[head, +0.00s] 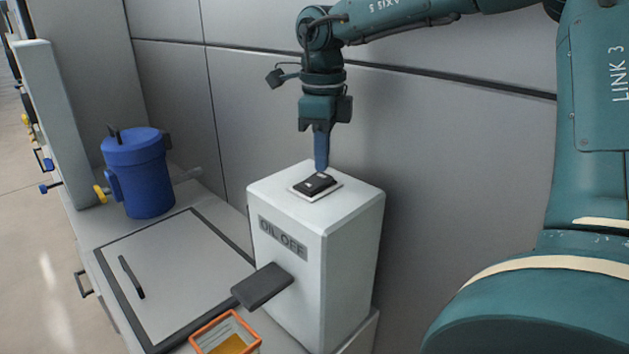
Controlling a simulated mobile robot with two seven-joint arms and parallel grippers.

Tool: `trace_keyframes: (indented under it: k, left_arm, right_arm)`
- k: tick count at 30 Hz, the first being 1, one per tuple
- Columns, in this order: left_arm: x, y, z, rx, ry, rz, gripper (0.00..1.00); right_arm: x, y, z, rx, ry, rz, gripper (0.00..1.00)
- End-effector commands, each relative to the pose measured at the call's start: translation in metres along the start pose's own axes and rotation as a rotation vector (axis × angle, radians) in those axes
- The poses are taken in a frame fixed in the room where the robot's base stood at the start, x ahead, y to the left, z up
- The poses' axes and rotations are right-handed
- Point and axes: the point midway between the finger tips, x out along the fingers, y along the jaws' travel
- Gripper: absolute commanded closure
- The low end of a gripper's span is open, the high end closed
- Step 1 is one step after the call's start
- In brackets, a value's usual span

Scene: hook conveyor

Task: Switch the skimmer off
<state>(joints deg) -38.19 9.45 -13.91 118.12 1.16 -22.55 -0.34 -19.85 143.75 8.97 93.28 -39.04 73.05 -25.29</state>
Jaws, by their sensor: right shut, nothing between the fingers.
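The skimmer (345,268) is a white box with a grey "OIL OFF" label (283,238) on its front and a dark grey spout (262,287) sticking out below it. On its top is a black rocker switch (315,184) in a pale frame. My right gripper (321,168) points straight down with its blue fingers shut and empty. Its fingertips are at the far edge of the switch; I cannot tell whether they touch it. My left gripper is not in view.
An orange-rimmed container (226,336) with amber contents sits below the spout. A blue lidded canister (138,172) stands at the left. A flat panel with a black handle (131,277) lies between them. A grey wall (440,130) rises close behind the skimmer.

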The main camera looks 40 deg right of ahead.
Motion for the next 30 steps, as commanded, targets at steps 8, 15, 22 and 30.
trace_keyframes:
  k: [8, 15, 22, 30]
  left_arm:
    - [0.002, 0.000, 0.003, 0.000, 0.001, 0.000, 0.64]
    - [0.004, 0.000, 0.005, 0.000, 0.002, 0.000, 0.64]
    - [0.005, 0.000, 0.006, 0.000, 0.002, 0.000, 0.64]
    - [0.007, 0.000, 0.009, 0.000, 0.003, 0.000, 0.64]
  right_arm:
    - [0.005, 0.000, 0.000, 0.000, 0.000, 0.000, 1.00]
    - [0.009, 0.000, 0.000, 0.000, 0.000, 0.000, 1.00]
    - [0.012, 0.000, 0.000, 0.000, 0.000, 0.000, 1.00]
    - [0.016, 0.000, 0.000, 0.000, 0.000, 0.001, 1.00]
